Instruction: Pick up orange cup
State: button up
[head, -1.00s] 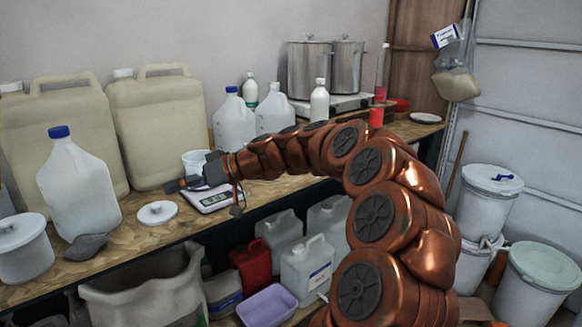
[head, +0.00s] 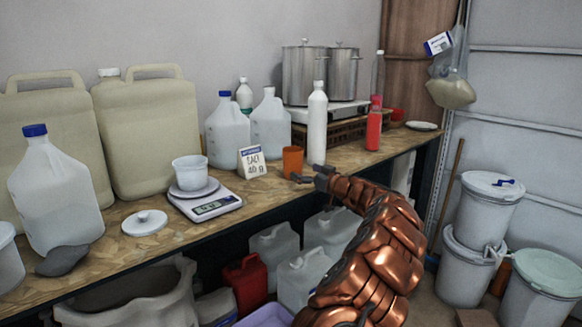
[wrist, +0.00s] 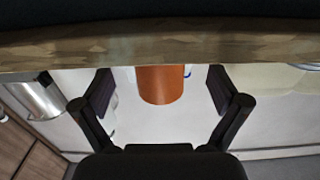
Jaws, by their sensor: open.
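The orange cup (head: 292,160) stands on the wooden bench near its front edge, right of a small white label card (head: 252,161). My gripper (head: 304,176) is just in front of the cup, at the bench edge, by the cup's lower right. In the wrist view the orange cup (wrist: 160,84) appears between the two spread dark fingers of my gripper (wrist: 161,90), with gaps on both sides. The fingers are open and empty. The wrist view is upside down, and the bench edge hides part of the cup there.
A tall white bottle (head: 317,125) stands just behind and right of the cup. White jugs (head: 228,125) stand behind the card. A scale (head: 205,203) with a white cup (head: 190,172) sits to the left. A red bottle (head: 374,125) stands farther right.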

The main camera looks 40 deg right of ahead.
aim_at(293, 166)
jog(key=shift+w+d, duration=0.1)
jog(key=shift+w, duration=0.6)
jog(key=shift+w+p, duration=0.9)
jog(key=shift+w, duration=1.6)
jog(key=shift+c, duration=0.4)
jog(key=c, duration=1.2)
jog(key=shift+r, duration=0.1)
